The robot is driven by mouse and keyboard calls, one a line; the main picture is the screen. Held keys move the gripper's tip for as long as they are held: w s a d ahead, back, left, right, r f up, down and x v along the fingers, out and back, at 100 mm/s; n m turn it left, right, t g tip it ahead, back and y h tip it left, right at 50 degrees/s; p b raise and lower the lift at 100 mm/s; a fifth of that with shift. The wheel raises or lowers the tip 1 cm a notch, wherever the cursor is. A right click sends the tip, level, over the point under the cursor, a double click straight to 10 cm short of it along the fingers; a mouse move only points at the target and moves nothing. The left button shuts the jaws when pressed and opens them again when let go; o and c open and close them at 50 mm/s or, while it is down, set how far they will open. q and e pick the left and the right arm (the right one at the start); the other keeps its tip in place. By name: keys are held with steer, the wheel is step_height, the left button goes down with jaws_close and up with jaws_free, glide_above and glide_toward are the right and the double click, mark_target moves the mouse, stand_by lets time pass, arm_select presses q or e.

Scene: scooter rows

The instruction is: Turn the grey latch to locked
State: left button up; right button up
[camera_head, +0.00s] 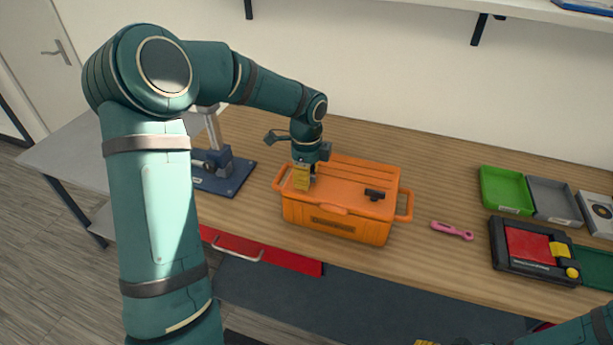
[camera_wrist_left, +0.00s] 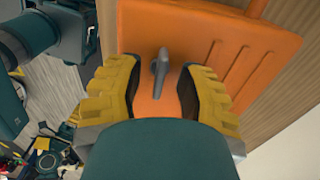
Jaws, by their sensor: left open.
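The grey latch (camera_wrist_left: 160,72) is a small lever on the lid of the orange case (camera_head: 335,220). In the left wrist view it stands between the two yellow fingers of my left gripper (camera_wrist_left: 160,85), with a gap on both sides. In the head view my left gripper (camera_head: 304,184) points down over the left part of the lid, and the latch is mostly hidden behind its fingers. The gripper is open and holds nothing. Of my right gripper (camera_head: 428,342), only a yellow bit shows at the bottom edge of the head view.
A dark handle-like piece (camera_head: 375,194) sits on the lid's right part. A pink tool (camera_head: 452,230) lies right of the case. A green tray (camera_head: 505,190), a grey tray (camera_head: 552,199) and a black-and-red device (camera_head: 532,248) are farther right. A blue stand (camera_head: 222,172) is at left.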

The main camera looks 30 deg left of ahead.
arm_select(q)
steer(key=shift+c, duration=0.3)
jaws_close()
stand_by(0.3)
steer(key=n, duration=0.4)
steer(key=shift+f, duration=0.1)
steer(key=n, duration=0.4)
steer(key=shift+n, duration=0.3)
steer(key=n, duration=0.4)
steer(key=shift+n, duration=2.2)
